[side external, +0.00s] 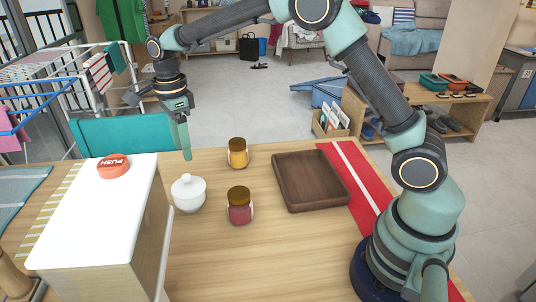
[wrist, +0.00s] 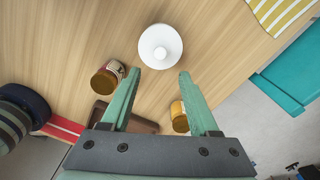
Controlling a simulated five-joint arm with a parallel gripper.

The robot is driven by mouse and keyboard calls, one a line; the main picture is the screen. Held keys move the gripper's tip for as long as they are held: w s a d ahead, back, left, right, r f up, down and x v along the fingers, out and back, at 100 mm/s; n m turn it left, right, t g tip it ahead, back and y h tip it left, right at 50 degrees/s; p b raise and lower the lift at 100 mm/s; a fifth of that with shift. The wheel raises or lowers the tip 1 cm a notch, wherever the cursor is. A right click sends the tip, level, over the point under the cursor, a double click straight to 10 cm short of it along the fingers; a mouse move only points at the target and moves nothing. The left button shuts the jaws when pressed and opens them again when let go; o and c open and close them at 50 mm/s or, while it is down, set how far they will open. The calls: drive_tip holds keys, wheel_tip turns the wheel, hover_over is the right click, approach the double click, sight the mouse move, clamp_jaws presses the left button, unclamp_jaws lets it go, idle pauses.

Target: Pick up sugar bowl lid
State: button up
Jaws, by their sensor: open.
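The white sugar bowl (side external: 188,200) stands upright on the wooden table, with its white domed lid (side external: 188,184) on top and a small knob at the centre. In the wrist view the lid (wrist: 147,45) is a white disc just beyond the fingertips, roughly centred between them. My gripper (side external: 186,156) hangs pointing down above the bowl, apart from the lid. In the wrist view my gripper (wrist: 160,74) is open, with its two green fingers spread and nothing between the tips.
A red-filled jar (side external: 239,211) and a yellow jar (side external: 238,158) stand right of the bowl.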

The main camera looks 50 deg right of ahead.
hover_over(186, 175)
drive_tip(key=f, duration=0.4)
drive_tip(key=shift+s+d+f, duration=0.1)
drive_tip(key=shift+s+d, duration=0.05)
drive_tip(key=shift+d, duration=0.05)
drive_tip(key=shift+a+f, duration=0.15)
drive_tip(key=shift+f, duration=1.15)
drive_tip(key=shift+a+f, duration=0.1)
drive_tip(key=shift+f, duration=1.2)
clamp_jaws()
